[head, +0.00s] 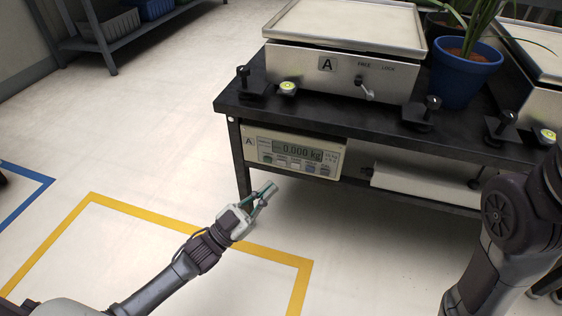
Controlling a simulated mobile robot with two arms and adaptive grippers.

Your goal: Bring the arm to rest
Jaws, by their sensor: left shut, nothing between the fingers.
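My left gripper (267,191) is shut and empty. It is in front of the black table's left front leg, below the display of scale A, with floor behind it in the picture. My left arm reaches in from the lower left. Part of my right arm (502,225) shows at the right edge; its gripper is out of the picture.
A black table (330,117) bears scale A (340,70), several black knobs and a blue pot (465,72) with a plant. The display (293,153) reads 0.000 kg. A second scale (545,100) is cut off at right.

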